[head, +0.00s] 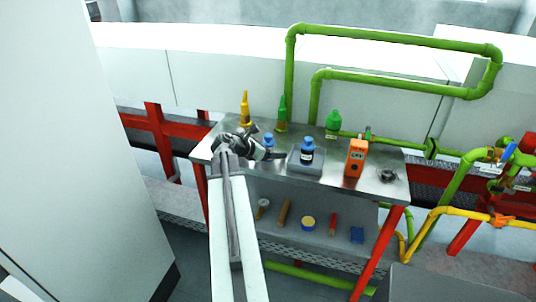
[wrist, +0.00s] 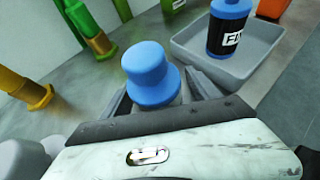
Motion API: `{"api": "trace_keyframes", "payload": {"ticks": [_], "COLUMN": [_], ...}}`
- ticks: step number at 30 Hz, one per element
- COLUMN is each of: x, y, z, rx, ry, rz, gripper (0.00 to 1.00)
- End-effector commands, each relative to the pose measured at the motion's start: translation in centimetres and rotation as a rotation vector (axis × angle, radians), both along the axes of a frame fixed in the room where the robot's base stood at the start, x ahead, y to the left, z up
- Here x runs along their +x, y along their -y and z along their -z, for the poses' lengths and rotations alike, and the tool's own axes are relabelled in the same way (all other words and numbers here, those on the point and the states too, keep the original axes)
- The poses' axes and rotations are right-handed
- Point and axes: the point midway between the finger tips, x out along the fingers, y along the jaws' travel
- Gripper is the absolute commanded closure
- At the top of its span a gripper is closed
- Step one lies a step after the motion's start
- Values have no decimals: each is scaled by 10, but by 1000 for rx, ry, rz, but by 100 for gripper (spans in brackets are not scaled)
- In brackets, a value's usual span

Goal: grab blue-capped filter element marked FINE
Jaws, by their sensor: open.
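A black filter element with a blue cap (head: 307,152) stands upright in a shallow grey tray (head: 293,167) on the steel table. In the wrist view this element (wrist: 228,28) has a white label, of which "FI" is readable before it turns out of sight. A second blue-capped thing (head: 268,140) stands left of the tray. In the wrist view its blue cap (wrist: 149,74) shows between the fingers, and any label on it is hidden. My gripper (wrist: 160,95) is open around this second one; contact cannot be told. The tray element is beyond my gripper, to the right.
An orange meter (head: 355,158) stands right of the tray. The lower shelf (head: 270,205) holds several small things.

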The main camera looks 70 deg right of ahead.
Motion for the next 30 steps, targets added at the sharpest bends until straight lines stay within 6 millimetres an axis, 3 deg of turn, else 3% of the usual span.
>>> {"api": "trace_keyframes", "payload": {"ticks": [6, 12, 14, 23, 30], "x": [-1, 0, 0, 0, 0], "y": [2, 1, 1, 1, 1], "z": [0, 0, 0, -6, -45], "rx": [0, 0, 0, 1, 1], "ry": [0, 0, 0, -1, -1], "rz": [-1, -1, -1, -2, -2], "gripper": [33, 88, 100, 100, 100]}}
